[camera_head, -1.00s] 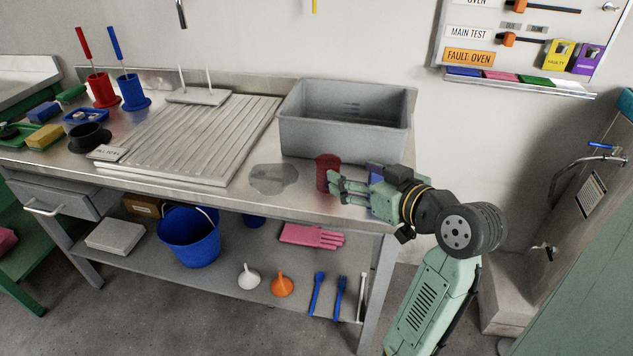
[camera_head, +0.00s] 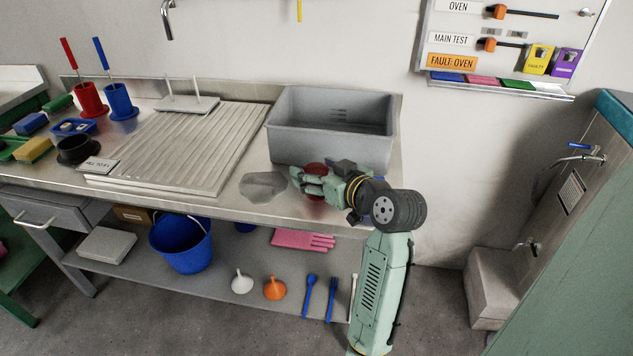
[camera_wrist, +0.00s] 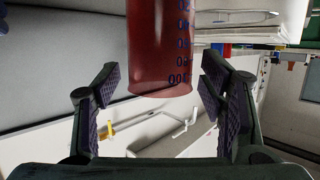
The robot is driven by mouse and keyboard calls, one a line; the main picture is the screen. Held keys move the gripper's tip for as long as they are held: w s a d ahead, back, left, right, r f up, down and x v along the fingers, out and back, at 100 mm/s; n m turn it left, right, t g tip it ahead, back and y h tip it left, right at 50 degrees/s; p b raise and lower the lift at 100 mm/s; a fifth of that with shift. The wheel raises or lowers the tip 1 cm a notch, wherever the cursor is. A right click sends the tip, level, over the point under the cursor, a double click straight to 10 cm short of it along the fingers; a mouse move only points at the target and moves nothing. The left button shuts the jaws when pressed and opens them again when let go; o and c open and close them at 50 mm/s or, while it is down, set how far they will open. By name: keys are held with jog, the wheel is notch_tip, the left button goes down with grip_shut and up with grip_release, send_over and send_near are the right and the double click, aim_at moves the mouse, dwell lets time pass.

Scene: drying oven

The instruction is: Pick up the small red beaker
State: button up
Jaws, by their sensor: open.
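The small red beaker (camera_head: 315,168) stands on the steel bench in front of the grey basin, mostly hidden behind my gripper in the head view. In the wrist view the beaker (camera_wrist: 160,50) is dark red with blue graduation marks. It appears between the two fingers, at the upper middle. My gripper (camera_head: 303,180) is open, its fingers spread on either side of the beaker in the wrist view (camera_wrist: 158,95). A gap shows between each finger and the beaker there, and I cannot tell how far the fingertips reach along it.
The grey basin (camera_head: 330,150) stands right behind the beaker. A wet patch (camera_head: 263,187) lies on the bench to the left, beside the ribbed drainboard (camera_head: 180,150). The bench's front edge (camera_head: 235,213) is close below my gripper. A blue thing is partly hidden behind my wrist.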

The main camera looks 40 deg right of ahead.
jog(key=shift+c, duration=0.5)
jog(key=c, duration=0.9)
jog(key=shift+o, duration=0.2)
